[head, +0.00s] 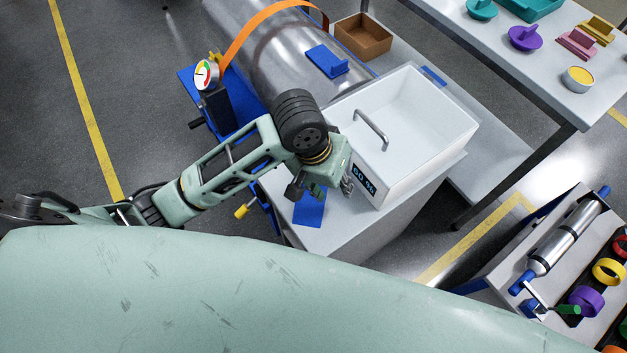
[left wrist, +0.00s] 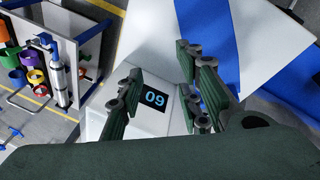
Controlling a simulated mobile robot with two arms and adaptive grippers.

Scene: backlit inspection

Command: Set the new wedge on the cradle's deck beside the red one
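My left gripper (head: 318,187) is just left of a white box with a lit display and above a blue strip on the grey-white surface. My right gripper is not in view. A large silver cylinder (head: 255,40) lies at the top among blue supports (head: 188,76), possibly the cradle; I cannot tell. A blue block-like piece (head: 327,62) sits on the cylinder. I cannot make out a red wedge or a new wedge in either view.
The open white box (head: 430,120) has a display (head: 363,178). A gauge (head: 206,74) stands left, a brown tray (head: 362,37) behind. A table (head: 540,60) with coloured parts is top right. A rack (head: 530,235) with a small cylinder and coloured rings is lower right.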

